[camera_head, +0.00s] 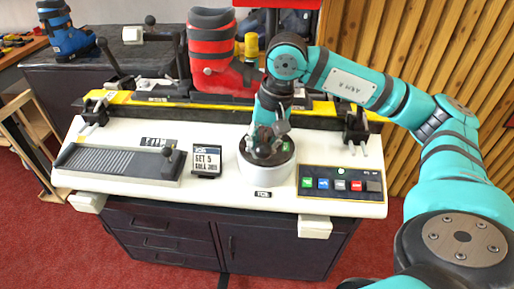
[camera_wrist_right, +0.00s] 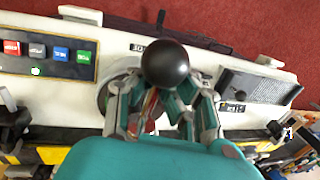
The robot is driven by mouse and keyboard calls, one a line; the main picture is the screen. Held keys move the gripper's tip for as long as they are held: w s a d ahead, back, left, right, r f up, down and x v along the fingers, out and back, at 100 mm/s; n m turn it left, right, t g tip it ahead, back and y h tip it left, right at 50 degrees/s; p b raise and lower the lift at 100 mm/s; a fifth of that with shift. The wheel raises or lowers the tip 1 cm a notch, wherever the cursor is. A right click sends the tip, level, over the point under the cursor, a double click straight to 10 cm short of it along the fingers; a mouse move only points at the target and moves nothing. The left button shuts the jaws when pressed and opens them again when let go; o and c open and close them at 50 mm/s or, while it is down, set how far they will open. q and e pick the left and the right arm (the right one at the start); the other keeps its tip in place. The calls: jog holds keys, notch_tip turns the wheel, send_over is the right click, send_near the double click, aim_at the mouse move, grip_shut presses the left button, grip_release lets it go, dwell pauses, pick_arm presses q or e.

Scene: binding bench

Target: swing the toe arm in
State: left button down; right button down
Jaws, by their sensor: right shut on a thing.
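My right gripper (camera_head: 268,140) reaches down over a round white housing (camera_head: 267,178) on the front of the bench, with a small label below it that looks like "TOE". In the right wrist view my right gripper (camera_wrist_right: 165,100) has its fingers closed in around a lever with a black ball knob (camera_wrist_right: 165,63). The fingers hide the shaft and most of the housing's inside. A red ski boot (camera_head: 212,50) stands upright behind the housing, on the black and yellow rail. My left gripper is not in view.
A button panel (camera_head: 341,185) lies right of the housing. A small sign (camera_head: 207,162) reading "SET 5" and a ribbed slide plate (camera_head: 120,162) with a black knob are to the left. Black clamps (camera_head: 355,128) stand at the bench ends. A blue boot (camera_head: 66,30) is behind left.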

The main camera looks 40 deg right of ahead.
jog(key=shift+w+d+r, duration=0.1)
jog(key=shift+d+r, duration=0.1)
jog(key=shift+r, duration=0.25)
jog(key=c, duration=1.9)
grip_release()
jog(key=o, duration=0.5)
jog(key=shift+s+d, duration=0.1)
jog(key=shift+s, duration=0.3)
jog(key=shift+c, duration=0.2)
jog(key=o, duration=0.5)
jog(key=shift+s, duration=0.1)
jog(key=shift+o, duration=0.2)
jog(key=shift+f, duration=0.1)
notch_tip(320, 180, up, 12)
jog(key=s+d, duration=0.1)
jog(key=shift+s+d, duration=0.25)
jog(key=shift+f, duration=0.1)
